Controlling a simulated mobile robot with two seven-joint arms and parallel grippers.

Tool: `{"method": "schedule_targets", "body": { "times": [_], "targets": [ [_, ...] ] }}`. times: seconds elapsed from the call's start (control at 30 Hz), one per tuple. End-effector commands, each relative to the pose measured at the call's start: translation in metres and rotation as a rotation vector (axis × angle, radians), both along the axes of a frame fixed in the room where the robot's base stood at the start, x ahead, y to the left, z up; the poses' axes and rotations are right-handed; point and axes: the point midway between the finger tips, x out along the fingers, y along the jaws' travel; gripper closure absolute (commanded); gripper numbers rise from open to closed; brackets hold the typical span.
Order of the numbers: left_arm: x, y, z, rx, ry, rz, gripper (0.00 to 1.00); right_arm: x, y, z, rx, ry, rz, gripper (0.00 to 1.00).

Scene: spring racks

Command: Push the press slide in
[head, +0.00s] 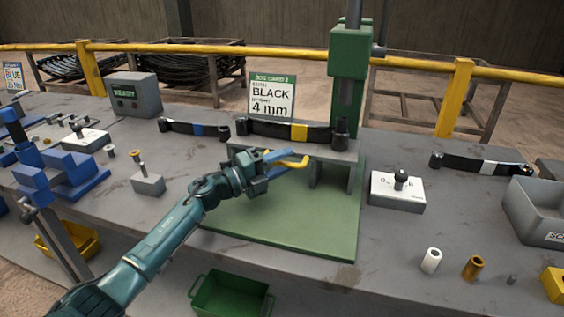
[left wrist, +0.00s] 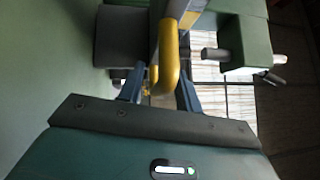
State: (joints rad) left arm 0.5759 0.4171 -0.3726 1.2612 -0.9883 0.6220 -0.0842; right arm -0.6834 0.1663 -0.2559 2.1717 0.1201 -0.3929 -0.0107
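The green press (head: 350,60) stands at the back of a green base plate (head: 290,225). A grey block with a leaf spring (head: 275,128) carrying a yellow band sits at its foot. A yellow handle (head: 296,162), apparently the press slide's, sticks out in front of the block. My left gripper (head: 280,164) is at this handle. In the left wrist view, the yellow handle (left wrist: 168,60) lies between the two blue fingers of my left gripper (left wrist: 160,85). The fingers stand apart; I cannot tell whether either touches it. The slide itself is mostly hidden. My right gripper is not in view.
A white-topped box with a black knob (head: 400,190) stands right of the base plate. A grey block with a brass pin (head: 148,183) stands left. Small cylinders (head: 431,260) and a grey bin (head: 540,210) are at right. The front of the base plate is clear.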

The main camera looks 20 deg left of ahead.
Motion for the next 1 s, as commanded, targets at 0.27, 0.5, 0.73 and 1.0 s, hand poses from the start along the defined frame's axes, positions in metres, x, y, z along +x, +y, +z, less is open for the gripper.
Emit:
{"method": "schedule_targets", "body": {
  "times": [0.27,0.5,0.73,1.0],
  "targets": [
    [-0.006,0.005,-0.003,0.001,0.002,-0.002,0.66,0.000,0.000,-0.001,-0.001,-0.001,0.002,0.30],
    [-0.037,0.039,-0.011,0.005,0.004,-0.001,0.66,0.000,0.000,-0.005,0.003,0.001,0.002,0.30],
    [-0.070,0.075,-0.016,0.003,0.003,0.000,0.66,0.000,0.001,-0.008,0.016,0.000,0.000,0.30],
    [-0.088,0.094,-0.017,0.000,0.000,-0.001,0.66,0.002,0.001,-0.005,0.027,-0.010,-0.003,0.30]
  ]
}}
